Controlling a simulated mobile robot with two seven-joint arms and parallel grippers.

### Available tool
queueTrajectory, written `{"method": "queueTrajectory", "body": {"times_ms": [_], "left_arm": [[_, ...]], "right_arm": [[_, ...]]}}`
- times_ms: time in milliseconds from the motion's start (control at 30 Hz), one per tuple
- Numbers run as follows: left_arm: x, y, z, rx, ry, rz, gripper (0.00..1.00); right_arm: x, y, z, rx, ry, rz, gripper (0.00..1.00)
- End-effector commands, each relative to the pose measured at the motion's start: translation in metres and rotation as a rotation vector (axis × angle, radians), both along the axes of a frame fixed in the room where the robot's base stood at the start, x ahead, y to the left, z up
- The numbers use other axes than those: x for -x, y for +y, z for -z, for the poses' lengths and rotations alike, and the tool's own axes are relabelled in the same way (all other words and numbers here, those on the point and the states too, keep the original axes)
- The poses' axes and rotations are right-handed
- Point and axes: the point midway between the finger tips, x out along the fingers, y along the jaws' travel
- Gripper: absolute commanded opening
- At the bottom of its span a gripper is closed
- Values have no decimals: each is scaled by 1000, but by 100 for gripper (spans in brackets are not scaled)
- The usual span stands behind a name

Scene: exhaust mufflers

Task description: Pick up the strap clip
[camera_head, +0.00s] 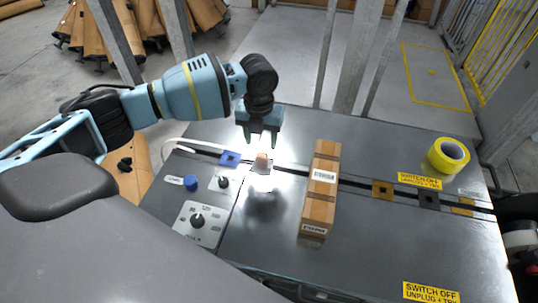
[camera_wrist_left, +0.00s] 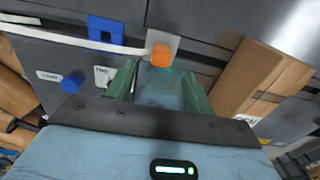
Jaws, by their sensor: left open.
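A small orange piece (camera_head: 262,160), which looks like the strap clip, sits on a light plate on the dark worktop, at the end of a pale strap. In the left wrist view the orange clip (camera_wrist_left: 161,55) lies just beyond the fingertips, near the middle between them. My left gripper (camera_head: 259,142) points down above and slightly behind it, open and empty; its two green fingers also show in the wrist view (camera_wrist_left: 158,78). The clip appears clear of both fingers. A blue clip-like block (camera_head: 230,158) sits on the strap line to the left. My right gripper is out of view.
A long cardboard box (camera_head: 320,195) stands right of the clip. A yellow tape roll (camera_head: 448,155) lies far right. A blue button (camera_head: 191,182) and a rotary switch panel (camera_head: 201,224) are at left. Bare worktop (camera_head: 385,235) lies right of the box.

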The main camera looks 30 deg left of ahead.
Motion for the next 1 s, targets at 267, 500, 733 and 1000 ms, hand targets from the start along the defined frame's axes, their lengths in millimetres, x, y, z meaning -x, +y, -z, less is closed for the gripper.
{"method": "queueTrajectory", "body": {"times_ms": [267,500,733,1000], "left_arm": [[-1,4,-1,-8,6,14,53],[0,3,21,-6,7,13,53],[0,2,29,-7,6,13,53],[0,-3,65,-7,6,11,53]], "right_arm": [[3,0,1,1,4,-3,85],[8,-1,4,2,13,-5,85],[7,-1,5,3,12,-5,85],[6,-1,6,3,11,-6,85]]}}
